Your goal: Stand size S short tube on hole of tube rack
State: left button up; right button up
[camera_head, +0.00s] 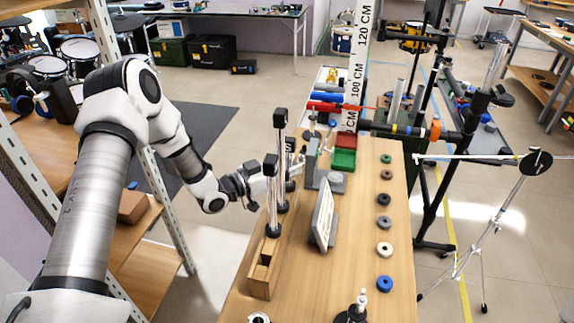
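A wooden tube rack (262,283) runs along the left edge of the table, with empty square openings at its near end. Two tall clear tubes with black caps, a nearer one (271,200) and a farther one (281,140), stand upright in line with the rack. A shorter dark-capped piece (290,150) shows just behind them; I cannot tell whether it is the size S short tube. My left gripper (287,178) reaches in from the left, beside the tubes at the rack's far part. Tubes partly hide its fingers, so its opening and any grip are unclear. My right gripper is out of view.
A grey tilted panel (324,218) stands right of the rack. Several coloured rings (385,222) line the table's right side. A black-based object (354,312) is at the near edge.

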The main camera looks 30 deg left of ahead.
pick_arm(q)
jog(key=v, duration=1.2)
dwell(0.3)
